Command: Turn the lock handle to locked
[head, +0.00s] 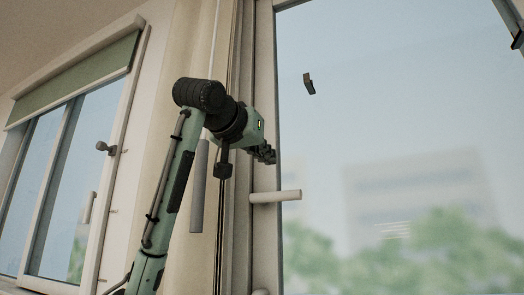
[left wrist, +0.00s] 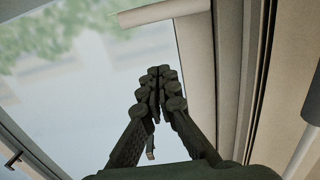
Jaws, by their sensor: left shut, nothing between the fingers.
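A pale lever handle (head: 276,197) sticks out level to the right from the frame of the large glass pane in the head view. It also shows at the top of the left wrist view (left wrist: 165,13), beyond my fingertips. My left gripper (head: 266,154) is a little above the lever in the head view, in front of the frame's edge. In the left wrist view my left gripper (left wrist: 160,82) has its dark fingers together and empty, apart from the lever. My right gripper is in neither view. I see no marking for the locked position.
A window (head: 72,165) with a green blind (head: 75,72) and a dark knob (head: 104,147) is at the left. A grey tube (head: 198,190) hangs beside my arm. A small dark piece (head: 309,84) shows against the glass. Space before the glass looks clear.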

